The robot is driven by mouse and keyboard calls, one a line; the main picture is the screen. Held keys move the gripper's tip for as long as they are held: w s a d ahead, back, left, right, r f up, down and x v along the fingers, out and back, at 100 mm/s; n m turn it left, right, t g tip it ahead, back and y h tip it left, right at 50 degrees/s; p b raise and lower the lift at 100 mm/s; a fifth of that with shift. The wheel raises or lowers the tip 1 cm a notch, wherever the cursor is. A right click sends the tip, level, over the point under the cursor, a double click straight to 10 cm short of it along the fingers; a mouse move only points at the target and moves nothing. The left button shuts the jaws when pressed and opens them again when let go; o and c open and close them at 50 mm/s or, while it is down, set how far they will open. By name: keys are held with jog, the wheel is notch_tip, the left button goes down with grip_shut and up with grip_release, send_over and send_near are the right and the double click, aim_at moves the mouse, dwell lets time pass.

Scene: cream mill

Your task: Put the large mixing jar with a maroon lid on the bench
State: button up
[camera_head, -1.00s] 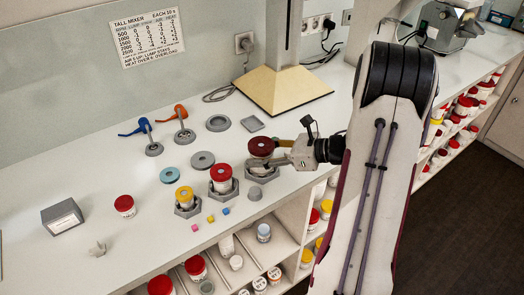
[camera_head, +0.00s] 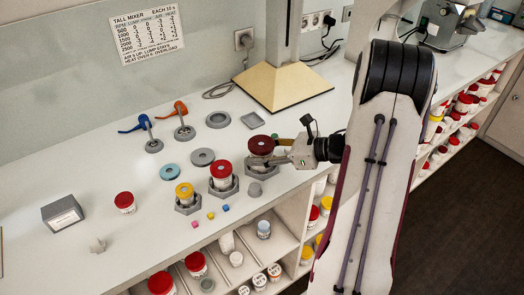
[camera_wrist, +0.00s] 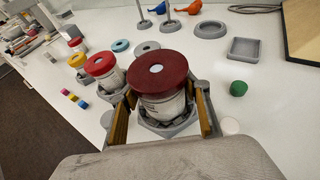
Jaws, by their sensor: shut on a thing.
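The large jar with a maroon lid (camera_head: 261,144) stands upright at its grey hexagonal holder (camera_head: 259,172) on the bench (camera_head: 330,112). In the wrist view the maroon-lidded jar (camera_wrist: 160,75) is close and central, with the grey holder (camera_wrist: 175,128) around its base. I cannot tell whether its base is lifted clear of the holder. My gripper (camera_head: 270,158) reaches in from the right and is shut on the jar below its lid. In the wrist view one finger of my gripper (camera_wrist: 162,115) is on each side of the jar.
A red-lidded jar (camera_head: 222,172) and a yellow-lidded jar (camera_head: 185,193) stand in holders to the left. Small coloured cubes (camera_head: 210,215) lie in front. The bench's left part is mostly clear.

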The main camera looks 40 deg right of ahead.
jog(key=o, duration=1.4)
jog(key=shift+f, duration=0.1)
jog(key=shift+v, duration=6)
jog(key=shift+w, duration=0.1)
